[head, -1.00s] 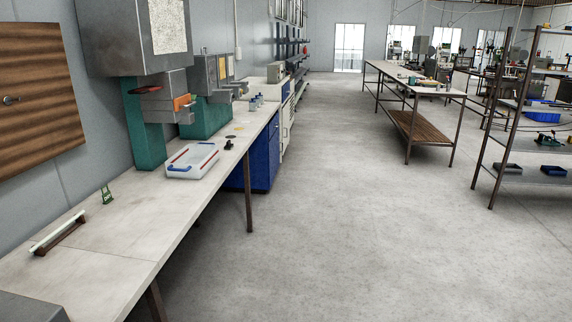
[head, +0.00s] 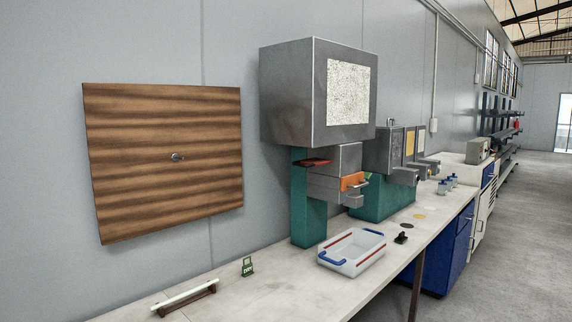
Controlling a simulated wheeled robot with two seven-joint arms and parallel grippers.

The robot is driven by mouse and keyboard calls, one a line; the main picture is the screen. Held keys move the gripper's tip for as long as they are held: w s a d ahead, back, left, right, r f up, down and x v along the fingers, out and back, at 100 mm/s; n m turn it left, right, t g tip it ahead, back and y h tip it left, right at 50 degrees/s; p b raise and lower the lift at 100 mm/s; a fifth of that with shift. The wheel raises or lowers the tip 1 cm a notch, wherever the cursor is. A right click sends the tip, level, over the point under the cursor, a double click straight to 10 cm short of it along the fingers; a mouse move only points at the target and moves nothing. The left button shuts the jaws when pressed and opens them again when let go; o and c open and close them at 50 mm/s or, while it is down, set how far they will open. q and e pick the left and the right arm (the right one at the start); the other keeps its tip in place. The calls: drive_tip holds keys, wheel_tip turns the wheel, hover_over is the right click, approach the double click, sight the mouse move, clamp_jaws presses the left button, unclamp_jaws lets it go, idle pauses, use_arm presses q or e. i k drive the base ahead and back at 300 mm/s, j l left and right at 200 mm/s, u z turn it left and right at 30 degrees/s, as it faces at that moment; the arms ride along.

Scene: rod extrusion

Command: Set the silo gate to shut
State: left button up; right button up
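A large grey silo (head: 290,95) with a speckled window (head: 348,92) stands on a teal column (head: 308,205) at the back of the bench. Below it, a flat dark red tab (head: 316,162) sticks out to the left, just above a grey block (head: 338,187). It may be the silo gate; I cannot tell from here whether it is open or shut. An orange piece (head: 352,181) sits on the front of the block, with a small green piece (head: 369,177) beside it. Neither of my grippers is in view.
A white tray (head: 352,262) with blue handles stands on the bench (head: 290,285) below the block. A green sign (head: 247,266) and a pale rod on a dark rack (head: 184,298) are to its left. A wooden board (head: 165,160) hangs on the wall.

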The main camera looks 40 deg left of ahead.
sight(309, 162)
drive_tip(key=i+u, duration=0.25)
drive_tip(key=u, duration=0.15)
drive_tip(key=i+u, duration=0.4)
drive_tip(key=i+l+u, duration=0.1)
drive_tip(key=u, duration=0.3)
drive_tip(key=i+l+u, duration=0.35)
drive_tip(key=k+j, duration=0.05)
drive_tip(key=j, duration=0.05)
